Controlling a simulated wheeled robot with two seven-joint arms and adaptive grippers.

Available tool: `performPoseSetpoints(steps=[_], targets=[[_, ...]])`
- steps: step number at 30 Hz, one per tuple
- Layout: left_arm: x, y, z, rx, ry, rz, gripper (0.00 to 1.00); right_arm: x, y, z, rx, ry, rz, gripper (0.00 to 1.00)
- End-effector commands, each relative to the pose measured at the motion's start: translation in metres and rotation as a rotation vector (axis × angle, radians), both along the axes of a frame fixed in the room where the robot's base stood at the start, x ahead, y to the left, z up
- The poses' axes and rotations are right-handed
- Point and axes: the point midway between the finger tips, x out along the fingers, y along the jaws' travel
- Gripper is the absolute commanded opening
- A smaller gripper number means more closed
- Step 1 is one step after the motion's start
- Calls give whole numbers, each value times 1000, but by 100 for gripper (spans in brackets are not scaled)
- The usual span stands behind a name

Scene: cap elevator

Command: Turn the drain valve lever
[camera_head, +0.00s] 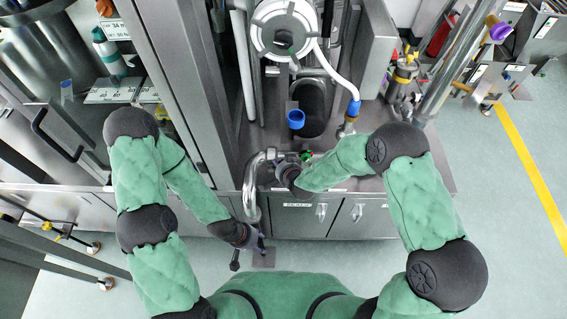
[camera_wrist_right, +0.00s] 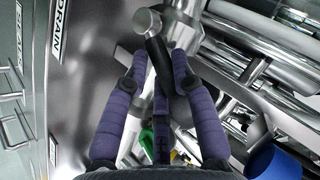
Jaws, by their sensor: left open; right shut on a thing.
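The drain valve lever (camera_wrist_right: 157,52) shows in the right wrist view as a dark bar with a steel knob at its top end. My right gripper (camera_wrist_right: 159,66) has its purple fingers on both sides of the lever and is shut on it. In the head view the right wrist reaches the cabinet front beside a curved steel pipe (camera_head: 250,190), and its fingers and the lever are mostly hidden there. My left gripper (camera_head: 262,252) is open and empty, low in front of the cabinet, away from the lever.
A DRAIN label (camera_wrist_right: 62,33) is on the steel panel beside the lever. Steel pipes and a blue fitting (camera_wrist_right: 275,163) crowd the right of the wrist view. In the head view a blue cup-like part (camera_head: 296,119) is behind the right wrist. Open floor (camera_head: 510,240) is at right.

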Motion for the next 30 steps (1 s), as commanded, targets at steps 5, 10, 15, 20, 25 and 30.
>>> performPoseSetpoints(steps=[5,10,15,20,25,30], targets=[[0,0,29,0,0,0,51,-2,9,9,-138,3,5,0],[0,0,52,0,0,0,51,-2,16,12,-269,5,5,0],[0,0,71,0,0,0,51,-2,23,14,-396,2,5,0],[0,0,84,0,0,0,51,-2,28,13,-497,1,3,0],[0,0,92,0,0,0,51,-1,31,13,-571,2,1,0],[0,0,96,0,0,0,51,-1,33,12,-613,1,1,0]])
